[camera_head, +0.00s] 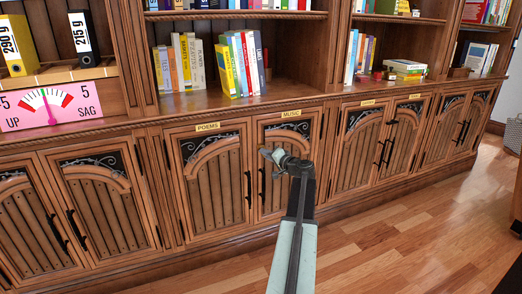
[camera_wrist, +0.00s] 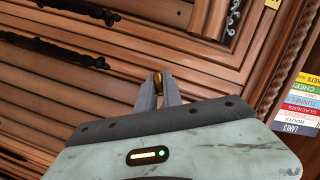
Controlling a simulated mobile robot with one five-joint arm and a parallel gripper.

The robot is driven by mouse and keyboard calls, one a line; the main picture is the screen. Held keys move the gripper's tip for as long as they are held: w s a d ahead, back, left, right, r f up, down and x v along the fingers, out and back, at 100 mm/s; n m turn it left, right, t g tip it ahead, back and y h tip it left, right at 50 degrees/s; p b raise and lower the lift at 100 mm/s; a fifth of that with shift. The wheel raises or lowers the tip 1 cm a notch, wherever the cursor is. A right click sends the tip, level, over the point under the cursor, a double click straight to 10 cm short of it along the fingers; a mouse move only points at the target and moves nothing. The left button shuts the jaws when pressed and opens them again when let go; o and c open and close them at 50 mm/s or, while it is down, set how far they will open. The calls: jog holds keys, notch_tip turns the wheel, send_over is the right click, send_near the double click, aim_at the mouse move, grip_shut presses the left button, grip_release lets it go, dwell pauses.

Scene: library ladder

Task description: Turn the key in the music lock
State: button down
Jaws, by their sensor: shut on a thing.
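The MUSIC label (camera_head: 291,114) is above a wooden cabinet door (camera_head: 283,195) with a dark scroll panel in the head view. My gripper (camera_head: 266,154) is at the left side of this door, near its upper part. In the wrist view my gripper (camera_wrist: 160,92) is shut on a small brass piece, seemingly the key (camera_wrist: 158,78), at its fingertips. Most of the key is hidden between the fingers. The lock is hidden behind the gripper, so I cannot tell how far the key sits in it or its angle.
The POEMS door (camera_head: 208,185) is just left, with a black handle (camera_head: 248,188) near the gripper. Shelves of books (camera_head: 240,62) stand above a protruding ledge. A pink scale (camera_head: 50,110) is at left. The wooden floor (camera_head: 400,235) is clear at right.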

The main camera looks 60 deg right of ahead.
jog(key=shift+f+m+b, duration=0.15)
jog(key=shift+m+b, duration=0.25)
jog(key=shift+m, duration=0.1)
jog(key=shift+m+t+b, duration=0.4)
jog(key=shift+m, duration=0.5)
jog(key=shift+m+b, duration=0.45)
jog(key=shift+m, duration=0.05)
jog(key=shift+r+m+t+b, duration=0.2)
jog(key=shift+m+t+b, duration=0.2)
jog(key=shift+m, duration=0.5)
jog(key=c, duration=1.4)
grip_release()
